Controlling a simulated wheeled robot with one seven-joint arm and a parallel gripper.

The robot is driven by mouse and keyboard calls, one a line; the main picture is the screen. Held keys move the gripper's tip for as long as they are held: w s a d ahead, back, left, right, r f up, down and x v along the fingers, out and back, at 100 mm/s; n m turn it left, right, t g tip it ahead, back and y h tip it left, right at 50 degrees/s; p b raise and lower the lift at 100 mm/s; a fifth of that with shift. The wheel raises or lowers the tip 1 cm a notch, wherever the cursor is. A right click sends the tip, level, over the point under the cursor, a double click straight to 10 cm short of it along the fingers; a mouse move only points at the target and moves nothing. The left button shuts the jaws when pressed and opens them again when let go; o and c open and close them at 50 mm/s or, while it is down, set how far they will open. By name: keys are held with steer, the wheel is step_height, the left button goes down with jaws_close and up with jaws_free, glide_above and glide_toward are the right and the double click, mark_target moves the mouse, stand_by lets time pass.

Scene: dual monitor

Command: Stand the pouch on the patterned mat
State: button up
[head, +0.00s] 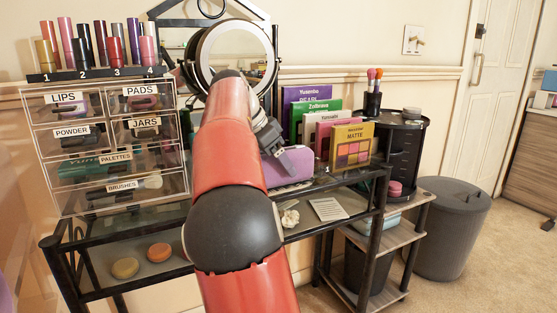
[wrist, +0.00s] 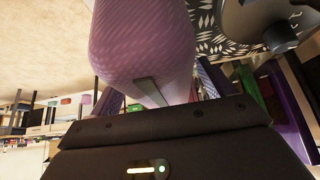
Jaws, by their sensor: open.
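The purple pouch (head: 294,166) sits on the vanity top behind my gripper, partly hidden by my arm. It fills the upper middle of the wrist view (wrist: 140,40), very close to the camera. The black-and-white patterned mat (wrist: 208,14) shows beside the pouch in the wrist view; in the head view I cannot make it out. My gripper (head: 283,158) is open at the pouch's near side. A dark finger (wrist: 150,92) lies against or just in front of the pouch; I cannot tell whether it touches.
A round mirror (head: 206,55) stands behind my arm. A clear drawer unit (head: 107,187) is at left. Upright palettes and boxes (head: 352,148) stand right of the pouch, close to my gripper.

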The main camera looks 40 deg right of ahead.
steer(key=shift+r, duration=0.2)
steer(key=p+v, duration=0.4)
steer(key=v, duration=0.8)
steer(key=shift+p, duration=0.3)
steer(key=shift+f, duration=0.1)
steer(key=shift+s+f+n+t, duration=0.3)
steer(key=shift+s+n, duration=0.25)
steer(key=shift+n, duration=0.05)
steer(key=s+a+f+n+t+y, duration=0.6)
steer(key=s+a+f+n, duration=1.3)
steer(key=s+a+f, duration=0.2)
steer(key=shift+a+f+n+t, duration=0.3)
steer(key=shift+a+f, duration=0.7)
steer(key=shift+a, duration=0.1)
